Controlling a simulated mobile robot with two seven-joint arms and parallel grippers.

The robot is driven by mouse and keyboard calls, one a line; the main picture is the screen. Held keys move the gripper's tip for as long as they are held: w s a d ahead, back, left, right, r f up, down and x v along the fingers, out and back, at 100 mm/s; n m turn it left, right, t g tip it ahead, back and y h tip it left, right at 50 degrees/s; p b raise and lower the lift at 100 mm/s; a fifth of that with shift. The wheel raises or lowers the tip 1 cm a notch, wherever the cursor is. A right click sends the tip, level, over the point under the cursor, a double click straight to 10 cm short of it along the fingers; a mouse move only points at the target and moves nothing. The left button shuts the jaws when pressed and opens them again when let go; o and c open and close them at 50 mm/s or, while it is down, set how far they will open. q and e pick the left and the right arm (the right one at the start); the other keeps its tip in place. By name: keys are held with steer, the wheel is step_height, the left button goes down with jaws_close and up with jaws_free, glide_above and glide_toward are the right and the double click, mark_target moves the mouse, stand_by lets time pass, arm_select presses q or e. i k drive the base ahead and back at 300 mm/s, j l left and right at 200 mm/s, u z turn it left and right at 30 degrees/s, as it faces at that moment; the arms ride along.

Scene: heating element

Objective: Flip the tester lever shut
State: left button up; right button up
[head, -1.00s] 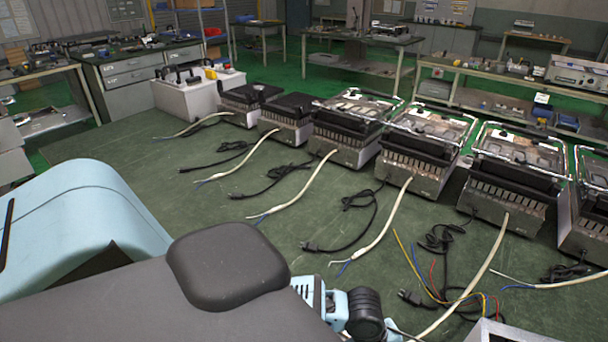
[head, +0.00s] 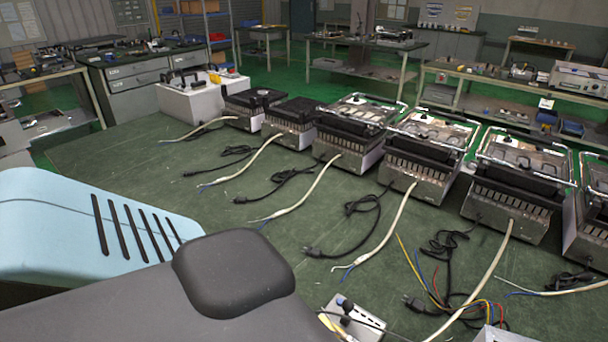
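A small metal box (head: 352,318) with black parts on top and a yellow wire beside it sits at the bottom edge, partly cut off and partly behind my grey body part. It may be the tester, but its lever and whether that is open or shut cannot be made out. A white box (head: 186,97) with black handles and a yellow part stands at the back left of the bench. Neither of my grippers shows in the head view.
Several metal grill-like appliances (head: 415,150) stand in a row across the green bench (head: 130,165). Pale cables (head: 385,228) and black cords (head: 350,225) lie in front of them. Coloured wires (head: 430,280) lie near the bottom right. Bare bench shows at left.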

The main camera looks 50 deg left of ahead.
mark_target(348, 305)
steer(key=j+u, duration=0.25)
steer(key=u, duration=0.2)
steer(key=j+u, duration=0.2)
steer(key=u, duration=0.3)
steer(key=k+j+z, duration=0.2)
steer(key=z, duration=0.15)
steer(key=k+j+z, duration=0.2)
steer(key=j+z, duration=0.15)
steer(key=k+j+z, duration=0.15)
steer(key=z, duration=0.2)
steer(key=k, duration=0.1)
